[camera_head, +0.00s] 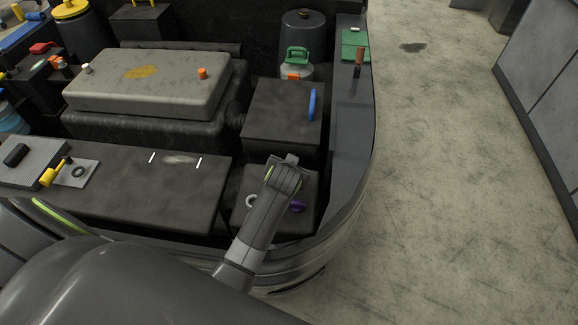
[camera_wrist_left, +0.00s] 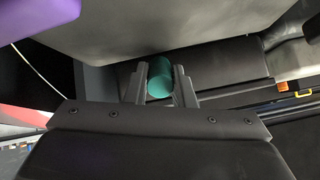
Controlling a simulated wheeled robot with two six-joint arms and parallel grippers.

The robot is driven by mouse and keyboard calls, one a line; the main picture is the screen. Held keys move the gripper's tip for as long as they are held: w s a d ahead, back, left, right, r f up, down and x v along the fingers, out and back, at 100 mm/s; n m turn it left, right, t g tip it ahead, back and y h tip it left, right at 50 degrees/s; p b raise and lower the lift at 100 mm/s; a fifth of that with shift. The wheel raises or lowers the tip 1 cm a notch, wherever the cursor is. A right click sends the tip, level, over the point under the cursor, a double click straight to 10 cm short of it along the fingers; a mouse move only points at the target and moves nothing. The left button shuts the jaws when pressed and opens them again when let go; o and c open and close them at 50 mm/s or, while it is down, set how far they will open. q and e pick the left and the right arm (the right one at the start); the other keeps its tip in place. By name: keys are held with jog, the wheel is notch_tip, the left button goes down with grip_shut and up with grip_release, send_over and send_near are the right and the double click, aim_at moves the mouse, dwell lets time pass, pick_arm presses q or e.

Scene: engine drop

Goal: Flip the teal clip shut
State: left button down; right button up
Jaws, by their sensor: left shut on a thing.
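The teal clip (camera_wrist_left: 160,77) shows in the left wrist view as a rounded teal piece between my two grey fingers. My left gripper (camera_wrist_left: 159,86) is shut on it, with one finger on each side. In the head view my left arm (camera_head: 262,215) reaches over the small dark box (camera_head: 309,183) at the front right of the engine bay. There the arm hides the teal clip and my fingertips. The clip's hinge and how far it is flipped cannot be told. My right gripper is in neither view.
A purple part (camera_head: 297,206) and a light ring (camera_head: 251,201) sit beside my arm on the box; purple also fills a corner of the wrist view (camera_wrist_left: 35,12). Behind stands a box with a blue handle (camera_head: 312,104). The bay's curved rim (camera_head: 349,180) runs along the right.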

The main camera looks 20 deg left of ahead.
pick_arm(q)
jog(key=shift+w+r+p, duration=0.1)
jog(key=shift+r+p, duration=0.2)
jog(key=shift+p, duration=0.25)
jog(key=g+p, duration=0.1)
jog(key=p, duration=0.2)
jog(key=w+r+g+p, duration=0.1)
jog(key=g+p, duration=0.1)
jog(key=p, duration=0.1)
jog(key=r+g+h+p, duration=0.1)
jog(key=p, duration=0.2)
jog(key=shift+w+a, duration=0.3)
jog(key=shift+w, duration=0.1)
jog(key=shift+w+g+h+p, duration=0.3)
jog(key=shift+g+p, duration=0.15)
jog(key=shift+g, duration=0.25)
jog(key=shift+w+a+r+g+p, duration=0.15)
jog(key=shift+w+g+p, duration=0.15)
jog(key=shift+g, duration=0.3)
jog(key=c, duration=1.2)
grip_release()
jog(key=shift+c, duration=0.2)
